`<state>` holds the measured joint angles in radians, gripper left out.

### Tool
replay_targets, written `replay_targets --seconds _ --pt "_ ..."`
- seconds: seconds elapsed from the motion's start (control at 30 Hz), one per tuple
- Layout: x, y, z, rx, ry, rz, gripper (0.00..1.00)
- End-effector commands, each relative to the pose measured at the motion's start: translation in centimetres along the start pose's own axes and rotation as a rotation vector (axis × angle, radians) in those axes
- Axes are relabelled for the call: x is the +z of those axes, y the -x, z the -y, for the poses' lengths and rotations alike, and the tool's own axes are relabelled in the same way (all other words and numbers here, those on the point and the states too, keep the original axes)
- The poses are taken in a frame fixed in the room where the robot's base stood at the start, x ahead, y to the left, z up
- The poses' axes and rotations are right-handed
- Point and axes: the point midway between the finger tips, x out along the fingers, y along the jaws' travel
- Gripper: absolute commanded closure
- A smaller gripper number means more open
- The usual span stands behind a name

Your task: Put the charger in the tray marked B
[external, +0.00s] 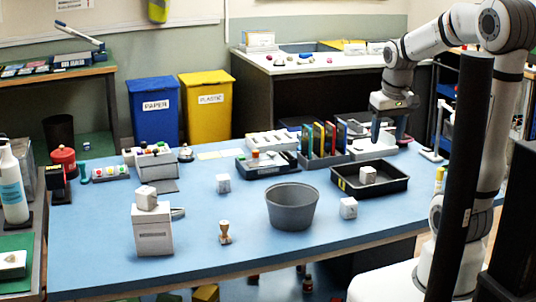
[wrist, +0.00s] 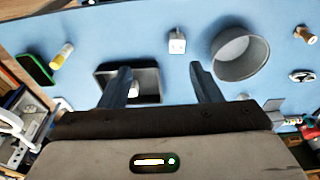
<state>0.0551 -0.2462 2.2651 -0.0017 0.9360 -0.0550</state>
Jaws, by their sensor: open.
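Several small white cubes look like chargers; I cannot tell which one is meant. One white cube (external: 348,208) stands on the blue table right of the grey bucket, and it shows in the wrist view (wrist: 177,41). Another cube (external: 368,174) sits inside a black tray (external: 398,186) with a yellow label whose letter I cannot read. The tray also shows in the wrist view (wrist: 148,66), partly hidden by my left finger. A third cube (external: 223,183) stands mid-table. My gripper (external: 389,134) is open and empty, above the table behind the tray; its fingers also show in the wrist view (wrist: 160,71).
A grey bucket (external: 291,207) stands left of the tray. A white box (external: 152,232) carries another cube (external: 146,198). A stamp (external: 225,232) stands near the front. A rack of coloured upright pieces (external: 322,142) is behind the tray. The table between bucket and stamp is clear.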

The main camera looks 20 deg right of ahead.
Motion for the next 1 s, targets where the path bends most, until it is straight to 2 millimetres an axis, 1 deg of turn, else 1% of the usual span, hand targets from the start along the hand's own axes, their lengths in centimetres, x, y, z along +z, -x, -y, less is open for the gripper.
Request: replay_targets --seconds 0.03,0.1,0.2,0.3,0.43,1.0 --pt "2.1 0.3 0.5 -0.002 0.004 -0.016 0.42" --pt "4.4 0.2 1.0 -0.004 0.002 -0.030 0.42" --pt "6.8 0.0 1.5 -0.007 0.002 -0.045 0.42" --pt "8.2 -0.2 1.7 -0.008 0.001 -0.053 0.42" --pt "8.8 -0.4 1.8 -0.009 -0.001 -0.054 0.42" --pt "8.7 -0.3 1.7 -0.009 -0.001 -0.054 0.42"
